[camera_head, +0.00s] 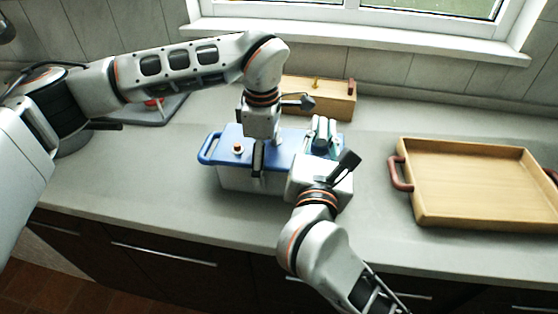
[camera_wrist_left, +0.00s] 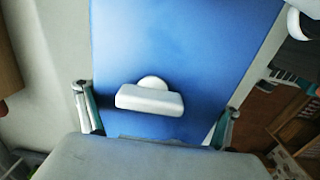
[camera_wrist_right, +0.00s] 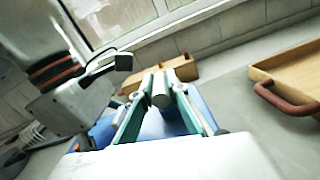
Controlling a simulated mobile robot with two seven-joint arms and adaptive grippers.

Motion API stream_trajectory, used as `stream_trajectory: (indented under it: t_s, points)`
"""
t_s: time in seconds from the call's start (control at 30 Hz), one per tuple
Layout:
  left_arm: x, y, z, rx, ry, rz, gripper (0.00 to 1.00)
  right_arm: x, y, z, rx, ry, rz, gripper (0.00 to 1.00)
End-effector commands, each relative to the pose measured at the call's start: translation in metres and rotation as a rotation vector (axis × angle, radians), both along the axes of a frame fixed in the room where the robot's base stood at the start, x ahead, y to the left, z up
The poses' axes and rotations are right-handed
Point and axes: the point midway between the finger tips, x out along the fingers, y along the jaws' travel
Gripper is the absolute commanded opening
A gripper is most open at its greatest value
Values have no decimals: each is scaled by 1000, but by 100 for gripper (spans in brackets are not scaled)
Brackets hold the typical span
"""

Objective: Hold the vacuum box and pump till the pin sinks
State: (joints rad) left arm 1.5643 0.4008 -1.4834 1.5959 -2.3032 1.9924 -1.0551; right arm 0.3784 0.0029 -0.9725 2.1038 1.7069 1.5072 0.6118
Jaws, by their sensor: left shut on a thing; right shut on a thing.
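The vacuum box (camera_head: 240,180) stands on the counter, with a pale body and a blue lid (camera_head: 222,142). A red-topped pin (camera_head: 238,149) in a white collar shows on the lid's left part; its exact height is hard to tell. My left gripper (camera_head: 258,158) is over the box from above, its fingers at the two long sides of the lid, shut on it. A pale T-shaped piece (camera_wrist_left: 150,98) stands on the lid between them. My right gripper (camera_head: 325,132) is shut on a grey cylindrical grip (camera_wrist_right: 160,90), seemingly the pump handle, above the lid's right part.
A wooden tray (camera_head: 436,212) with reddish handles lies to the right. A wooden box (camera_head: 335,101) stands behind the vacuum box. A grey board (camera_head: 171,106) with a red item lies at back left. The counter's front edge is close; its near left stretch is clear.

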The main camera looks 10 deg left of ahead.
Motion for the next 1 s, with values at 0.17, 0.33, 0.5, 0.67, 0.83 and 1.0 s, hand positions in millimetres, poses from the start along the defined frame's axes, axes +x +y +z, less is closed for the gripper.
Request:
stream_trajectory:
  t_s: [0.17, 0.33, 0.5, 0.67, 0.83, 1.0]
  points:
    - [-6, -2, -9, 3, 18, -9, 51, -1, 3, -12, 1, 10, 7, 0]
    - [-6, -2, -9, 3, 18, -9, 51, -1, 3, -12, 1, 11, 6, 0]
    - [-6, -2, -9, 3, 19, -9, 51, -1, 3, -4, 2, 10, 7, 0]
    - [-6, -2, -9, 2, 18, -9, 51, -1, 3, 8, 4, 7, 6, 0]
    - [-6, -2, -9, 2, 18, -9, 51, -1, 3, 20, 3, 4, 6, 0]
    - [-6, -2, -9, 2, 18, -9, 51, -1, 3, 28, 0, 4, 7, 0]
